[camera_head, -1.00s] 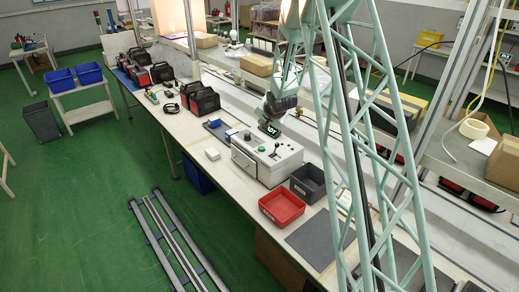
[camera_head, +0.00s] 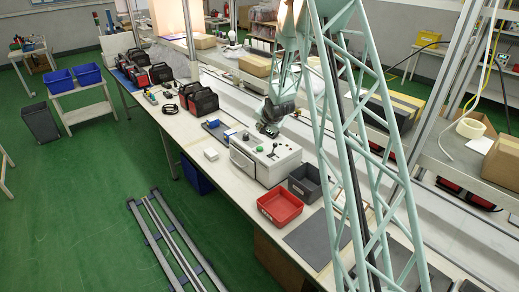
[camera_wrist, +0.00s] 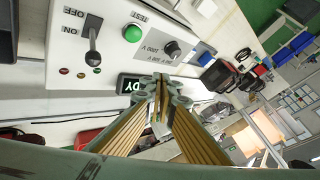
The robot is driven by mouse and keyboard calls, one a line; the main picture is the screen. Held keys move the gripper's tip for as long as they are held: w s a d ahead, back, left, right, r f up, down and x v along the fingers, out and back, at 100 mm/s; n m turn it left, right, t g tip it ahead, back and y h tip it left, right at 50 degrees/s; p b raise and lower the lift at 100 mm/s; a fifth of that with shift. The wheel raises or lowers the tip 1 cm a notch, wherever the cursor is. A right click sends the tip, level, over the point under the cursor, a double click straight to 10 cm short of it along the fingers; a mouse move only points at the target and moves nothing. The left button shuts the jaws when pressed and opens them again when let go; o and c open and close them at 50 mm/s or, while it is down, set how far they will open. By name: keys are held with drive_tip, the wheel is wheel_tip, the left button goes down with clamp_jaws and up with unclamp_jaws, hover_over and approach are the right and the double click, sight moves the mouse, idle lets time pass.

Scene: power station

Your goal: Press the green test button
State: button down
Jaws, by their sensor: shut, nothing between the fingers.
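The green test button (camera_wrist: 132,33) is a round domed button on the white top panel of the control box, marked TEST in the wrist view. It also shows in the head view (camera_head: 259,149), on the control box (camera_head: 275,165). My gripper (camera_wrist: 161,82) is shut and empty. In the wrist view its fingertips appear below and right of the button, apart from it. In the head view my gripper (camera_head: 267,130) is over the far side of the box, and its fingertips are too small to judge exactly.
Beside the button are an ON/OFF lever (camera_wrist: 92,42), a dark dial (camera_wrist: 172,47) and several small indicator lamps. A dark lettered display (camera_wrist: 130,85) is partly hidden by my gripper. A red bin (camera_head: 281,208) and a grey bin (camera_head: 306,183) stand right of the box.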

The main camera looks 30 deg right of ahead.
sight(260, 148)
drive_tip(key=shift+f+b, duration=2.25)
drive_tip(key=shift+f, duration=1.85)
drive_tip(key=shift+f+b, duration=0.75)
drive_tip(key=shift+f, duration=0.2)
drive_tip(key=shift+r, duration=0.15)
drive_tip(key=shift+r+p, duration=0.35)
drive_tip(key=shift+r, duration=0.45)
drive_tip(key=shift+r, duration=0.1)
drive_tip(key=shift+r+p, duration=1.3)
drive_tip(key=shift+r, duration=1.1)
